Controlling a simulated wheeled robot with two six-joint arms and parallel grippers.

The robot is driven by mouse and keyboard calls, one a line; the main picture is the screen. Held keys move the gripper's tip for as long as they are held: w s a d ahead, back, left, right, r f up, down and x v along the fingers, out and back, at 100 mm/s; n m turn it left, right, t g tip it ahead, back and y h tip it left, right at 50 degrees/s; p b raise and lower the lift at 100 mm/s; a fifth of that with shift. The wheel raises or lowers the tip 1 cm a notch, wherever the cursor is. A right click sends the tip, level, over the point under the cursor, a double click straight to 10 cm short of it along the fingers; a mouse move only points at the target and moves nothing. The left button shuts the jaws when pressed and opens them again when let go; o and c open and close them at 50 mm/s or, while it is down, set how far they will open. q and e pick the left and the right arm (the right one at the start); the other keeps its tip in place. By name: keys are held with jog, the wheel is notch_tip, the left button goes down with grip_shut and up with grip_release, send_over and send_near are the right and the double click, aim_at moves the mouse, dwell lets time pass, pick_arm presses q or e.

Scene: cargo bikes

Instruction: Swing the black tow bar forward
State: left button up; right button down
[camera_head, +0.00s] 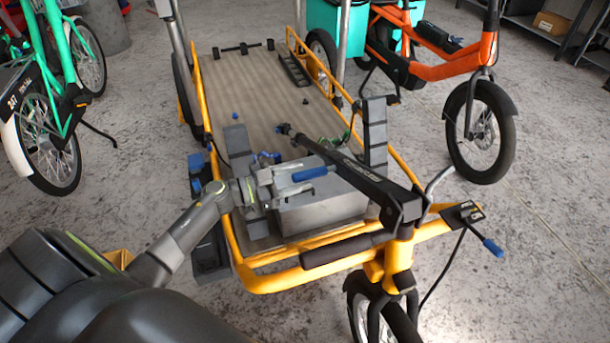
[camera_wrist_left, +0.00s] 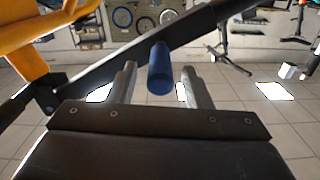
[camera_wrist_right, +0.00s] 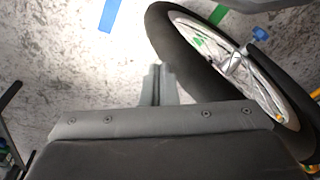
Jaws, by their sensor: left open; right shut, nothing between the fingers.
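The black tow bar (camera_head: 362,180) slants across the front of the yellow cargo bike (camera_head: 258,282) from a bracket near the front fork, its free end over the cargo bed. It also crosses the left wrist view (camera_wrist_left: 200,32). A blue handle (camera_head: 312,173) sits beside the bar. My left gripper (camera_head: 300,180) is open, its fingers on either side of this handle; the handle also shows between them in the left wrist view (camera_wrist_left: 160,69). Contact with the handle cannot be told. My right gripper (camera_wrist_right: 158,84) is shut and empty near a wheel (camera_wrist_right: 215,60); the head view does not show it.
A grey box (camera_head: 318,208) lies on the cargo bed (camera_head: 250,90) under the bar. Upright grey blocks (camera_head: 375,138) stand beside it. An orange bike (camera_head: 450,68) is at the back right, a green bike (camera_head: 45,110) at the left. Concrete floor is free at the right.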

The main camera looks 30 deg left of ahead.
pick_arm(q)
jog(key=shift+x, duration=1.2)
grip_shut()
